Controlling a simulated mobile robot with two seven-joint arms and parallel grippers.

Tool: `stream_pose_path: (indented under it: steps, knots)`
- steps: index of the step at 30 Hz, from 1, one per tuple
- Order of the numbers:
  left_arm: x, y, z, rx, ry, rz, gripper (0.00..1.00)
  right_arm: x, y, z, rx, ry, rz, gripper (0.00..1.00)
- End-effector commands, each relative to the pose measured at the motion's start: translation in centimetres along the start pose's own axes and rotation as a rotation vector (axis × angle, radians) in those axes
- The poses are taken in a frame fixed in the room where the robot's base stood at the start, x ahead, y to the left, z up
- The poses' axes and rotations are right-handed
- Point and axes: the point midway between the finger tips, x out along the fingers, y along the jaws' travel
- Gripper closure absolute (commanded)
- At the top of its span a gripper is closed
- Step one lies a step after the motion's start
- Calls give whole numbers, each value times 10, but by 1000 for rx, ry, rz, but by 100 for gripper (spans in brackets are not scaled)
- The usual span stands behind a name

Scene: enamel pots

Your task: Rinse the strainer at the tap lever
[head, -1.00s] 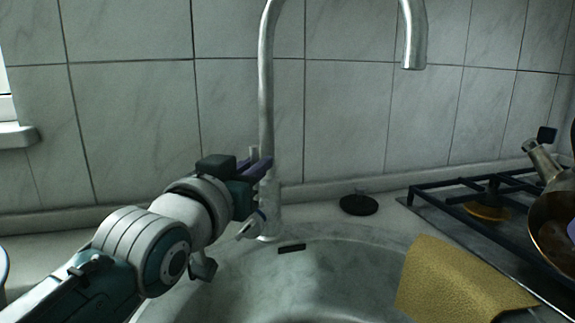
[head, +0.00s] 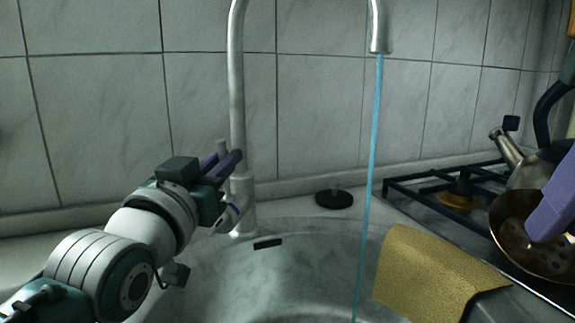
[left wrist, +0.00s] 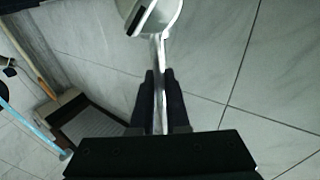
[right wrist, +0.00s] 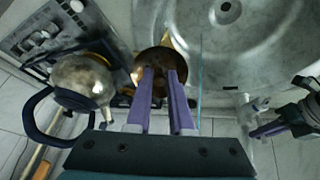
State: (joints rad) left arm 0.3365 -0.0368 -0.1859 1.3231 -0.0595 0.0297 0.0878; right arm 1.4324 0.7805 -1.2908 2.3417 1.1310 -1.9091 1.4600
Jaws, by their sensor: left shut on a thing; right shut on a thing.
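The tap (head: 237,90) stands behind the sink, and a blue water stream (head: 370,150) falls from its spout. My left gripper (head: 222,162) is shut on the tap lever (head: 221,146); in the left wrist view the lever (left wrist: 160,90) shows as a bright strip between the fingers. The copper strainer (head: 508,236), with holes in its bowl, is at the right edge, away from the stream. My right gripper (right wrist: 158,78) is shut on the strainer (right wrist: 152,60); the exact grip point is hard to see. Only one finger (head: 553,208) shows in the head view.
A yellow cloth (head: 430,275) drapes over the sink's (head: 215,275) right edge. A kettle (right wrist: 85,82) stands on the hob (head: 440,190) close to the strainer. A black plug (head: 334,199) lies behind the sink. The sink bowl is clear.

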Motion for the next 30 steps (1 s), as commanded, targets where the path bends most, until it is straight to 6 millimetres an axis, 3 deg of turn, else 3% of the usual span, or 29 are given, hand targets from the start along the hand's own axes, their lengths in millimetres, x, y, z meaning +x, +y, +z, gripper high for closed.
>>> stream_pose_path:
  steps: [3,4,12,23,30]
  knots:
    - [0,0,1,0,-5,0,100,-1,0,0,0,0,0,100]
    - [0,0,1,0,-5,0,86,-1,0,0,0,0,0,100]
    - [0,0,0,0,-4,0,56,-1,0,0,0,0,0,100]
    - [-7,0,0,0,-4,0,56,-3,1,-2,0,0,0,100]
    - [-49,0,-1,0,-8,0,56,-13,2,-7,0,0,0,100]
